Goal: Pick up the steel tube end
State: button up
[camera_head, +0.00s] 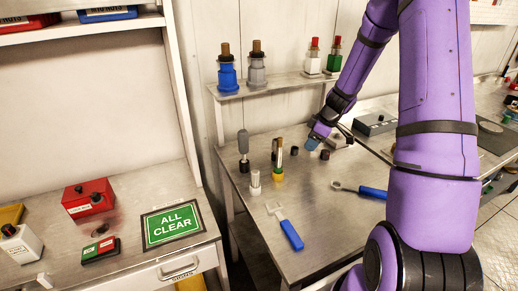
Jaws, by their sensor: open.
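My gripper (315,143) is at the end of my purple arm, low over the back right part of the middle steel table (310,225). Its jaws are open, and its fingertips are small and partly blurred. A small silvery piece (338,140) lies just right of the gripper, partly covered by it; it may be the steel tube end, but I cannot tell for sure. Two short black pieces stand close by, one left of the gripper (295,151) and one just below it (325,154). I cannot tell whether the gripper touches anything.
Left of the gripper stand a grey-handled tool (243,145), a white fitting (254,183) and a yellow-based upright tool (278,160). Blue-handled tools lie in front (290,233) and at right (372,192). A raised shelf (285,84) with bottle-like items runs behind.

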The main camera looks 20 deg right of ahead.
aim_at(276, 140)
jog(key=w+a, duration=0.8)
jog(key=shift+w+a+f, duration=0.15)
jog(key=shift+w+a, duration=0.15)
jog(key=x, duration=0.5)
jog(key=c, duration=1)
